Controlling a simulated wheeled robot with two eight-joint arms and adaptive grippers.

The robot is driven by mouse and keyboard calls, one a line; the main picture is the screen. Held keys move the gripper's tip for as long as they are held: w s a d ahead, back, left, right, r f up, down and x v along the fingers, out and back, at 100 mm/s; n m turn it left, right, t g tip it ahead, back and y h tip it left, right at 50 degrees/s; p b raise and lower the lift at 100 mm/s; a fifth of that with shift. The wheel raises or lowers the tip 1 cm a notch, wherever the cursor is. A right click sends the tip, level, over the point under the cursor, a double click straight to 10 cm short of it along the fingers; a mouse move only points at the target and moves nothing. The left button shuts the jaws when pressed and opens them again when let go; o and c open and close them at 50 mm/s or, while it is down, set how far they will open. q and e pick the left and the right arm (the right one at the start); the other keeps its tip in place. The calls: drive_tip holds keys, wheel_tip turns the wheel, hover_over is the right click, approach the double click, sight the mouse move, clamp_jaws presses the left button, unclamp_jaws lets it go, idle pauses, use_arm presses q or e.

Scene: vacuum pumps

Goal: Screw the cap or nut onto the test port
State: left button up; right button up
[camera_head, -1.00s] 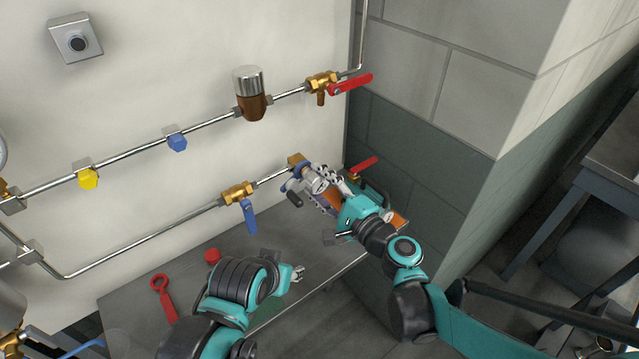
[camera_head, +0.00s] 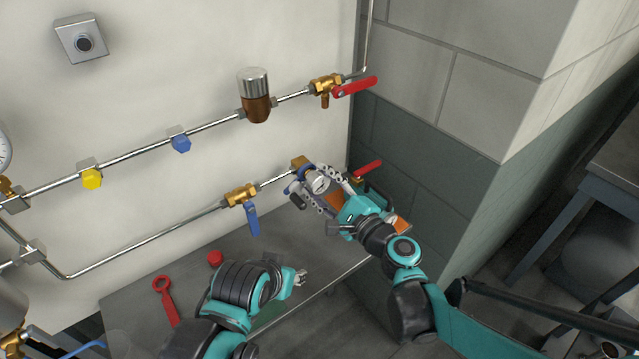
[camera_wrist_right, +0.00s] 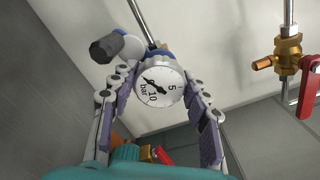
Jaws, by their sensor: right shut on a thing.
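My right gripper (camera_head: 326,190) is shut on a round white pressure gauge (camera_wrist_right: 158,86). The gauge face (camera_head: 318,184) also shows in the head view, beside a brass fitting (camera_head: 300,163) at the right end of the lower pipe. A black knob (camera_wrist_right: 106,47) and a blue ring (camera_wrist_right: 160,52) sit by the gauge. Whether the gauge is seated on the fitting cannot be told. A small red cap (camera_head: 215,257) is on the grey bench (camera_head: 130,297). My left gripper (camera_head: 299,277) is over the bench's front part, away from the fitting; its finger opening is too small to judge.
A red ring wrench (camera_head: 163,292) lies at the bench's left. A brass valve with a blue handle (camera_head: 251,219) is on the lower pipe. A red-handled valve (camera_head: 355,87) is above, and another red handle (camera_head: 367,169) is close to my right gripper. A block wall (camera_head: 424,137) stands at right.

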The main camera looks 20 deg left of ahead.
use_arm(q)
drive_tip(key=shift+f, duration=0.15)
use_arm(e)
drive_tip(key=m, duration=0.5)
drive_tip(key=shift+m, duration=0.4)
use_arm(q)
drive_tip(key=shift+f, duration=0.1)
use_arm(e)
drive_tip(key=m, duration=0.6)
use_arm(q)
drive_tip(key=shift+f+b, duration=0.1)
drive_tip(key=shift+b, duration=0.25)
use_arm(e)
drive_tip(key=m, duration=1.2)
drive_tip(key=o, duration=1.4)
drive_tip(key=shift+c, duration=0.2)
